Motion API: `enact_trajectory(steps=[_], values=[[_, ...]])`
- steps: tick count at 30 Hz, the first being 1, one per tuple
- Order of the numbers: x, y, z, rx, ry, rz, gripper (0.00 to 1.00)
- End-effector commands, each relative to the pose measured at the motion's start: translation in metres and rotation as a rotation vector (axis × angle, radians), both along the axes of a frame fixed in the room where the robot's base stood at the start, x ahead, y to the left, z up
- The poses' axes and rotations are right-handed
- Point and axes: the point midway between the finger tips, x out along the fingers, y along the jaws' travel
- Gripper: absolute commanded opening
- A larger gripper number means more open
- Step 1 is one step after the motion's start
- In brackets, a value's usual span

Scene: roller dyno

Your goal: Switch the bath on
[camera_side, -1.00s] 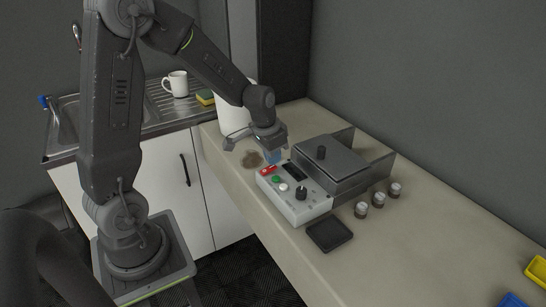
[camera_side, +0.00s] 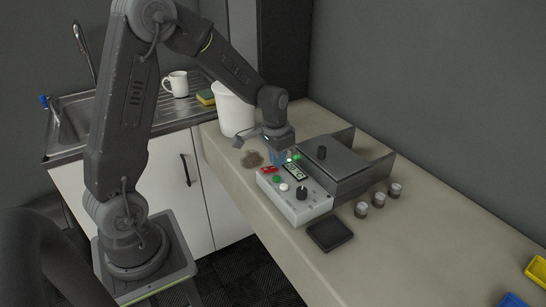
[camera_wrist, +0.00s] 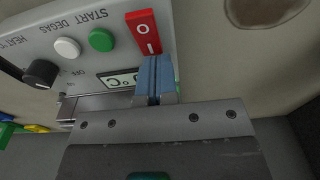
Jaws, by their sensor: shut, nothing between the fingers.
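The bath is a grey metal box (camera_side: 345,165) with a lidded top and a light control panel (camera_side: 308,210) at its front. A red rocker switch (camera_side: 268,170), marked O and I, sits at the panel's far left corner; it also shows in the wrist view (camera_wrist: 143,33). The panel's display (camera_side: 294,172) is lit and a green light (camera_side: 296,157) shows behind it. My gripper (camera_side: 278,158) is shut and empty. In the wrist view its blue fingertips (camera_wrist: 153,66) are together at the I end of the switch; I cannot tell whether they touch it.
The panel also has a green button (camera_side: 276,179), a white button (camera_side: 284,187) and a black knob (camera_side: 301,193). A black tray (camera_side: 330,234) and several small jars (camera_side: 361,209) stand nearby. A white bin (camera_side: 235,110) stands behind my gripper.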

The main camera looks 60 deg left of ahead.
Motion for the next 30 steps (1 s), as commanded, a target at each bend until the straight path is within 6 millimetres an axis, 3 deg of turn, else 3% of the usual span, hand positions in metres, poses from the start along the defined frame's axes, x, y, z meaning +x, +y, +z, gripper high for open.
enact_trajectory(steps=[1,22,26,30], values=[[-0.006,-0.002,-0.013,-0.005,0.024,-0.005,0.00],[-0.022,-0.001,-0.005,-0.007,0.035,-0.005,0.00],[-0.016,-0.001,0.006,-0.004,0.024,-0.006,0.00],[-0.004,0.000,0.034,0.003,-0.003,-0.004,0.00]])
